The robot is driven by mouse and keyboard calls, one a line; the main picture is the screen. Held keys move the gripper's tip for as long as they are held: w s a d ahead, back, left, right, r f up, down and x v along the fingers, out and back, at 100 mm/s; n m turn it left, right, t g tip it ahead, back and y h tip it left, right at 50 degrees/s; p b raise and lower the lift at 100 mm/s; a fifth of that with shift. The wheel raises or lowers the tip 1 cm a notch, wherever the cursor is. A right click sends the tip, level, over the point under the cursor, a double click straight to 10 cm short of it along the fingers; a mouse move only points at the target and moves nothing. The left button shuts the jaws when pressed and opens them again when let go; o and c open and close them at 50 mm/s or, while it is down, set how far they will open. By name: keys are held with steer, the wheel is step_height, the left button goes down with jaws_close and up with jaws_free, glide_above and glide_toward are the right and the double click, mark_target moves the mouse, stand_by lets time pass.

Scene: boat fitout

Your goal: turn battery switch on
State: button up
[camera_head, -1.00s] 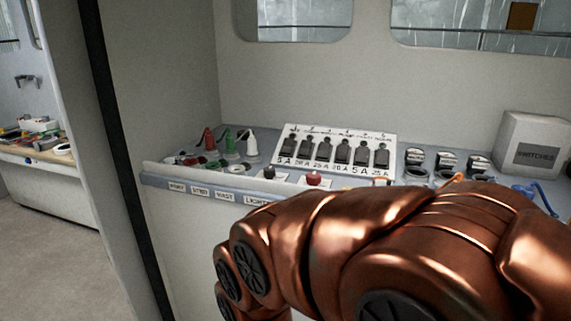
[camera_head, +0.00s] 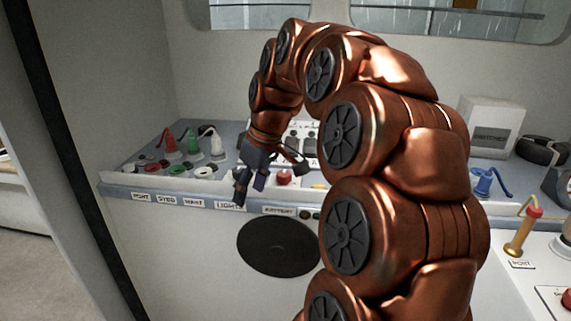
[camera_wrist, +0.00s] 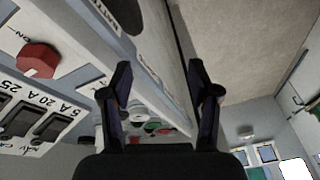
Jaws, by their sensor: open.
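The battery switch (camera_head: 284,177) is a small red knob on the console's front strip, above the battery label (camera_head: 279,211). In the wrist view the red knob (camera_wrist: 38,60) sits on a white plate at the upper left, with "ON" printed beside it. My gripper (camera_head: 262,182) is open and empty, hanging over the console edge just left of the knob. In the wrist view its two dark fingers (camera_wrist: 159,72) point past the console edge, apart from the knob. My arm hides part of the console right of the knob.
Green, red and white bottle-like items (camera_head: 191,145) stand at the console's left. A fuse panel (camera_head: 300,135) is partly hidden behind my gripper; its black fuses (camera_wrist: 50,124) show in the wrist view. A white switches box (camera_head: 490,125) stands at right. Floor space is open at left.

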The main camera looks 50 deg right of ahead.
steer(key=t+p, duration=0.1)
steer(key=t, duration=0.1)
glide_toward(284, 173)
steer(key=shift+h, duration=0.3)
steer(key=shift+a+p+x, duration=0.15)
steer(key=shift+p+x, duration=0.6)
steer(key=shift+x, duration=1.45)
steer(key=shift+a+p+x, duration=0.1)
steer(key=shift+p+x, duration=0.65)
steer(key=shift+x, duration=1.5)
steer(key=shift+c, duration=0.4)
steer(key=c, duration=1.1)
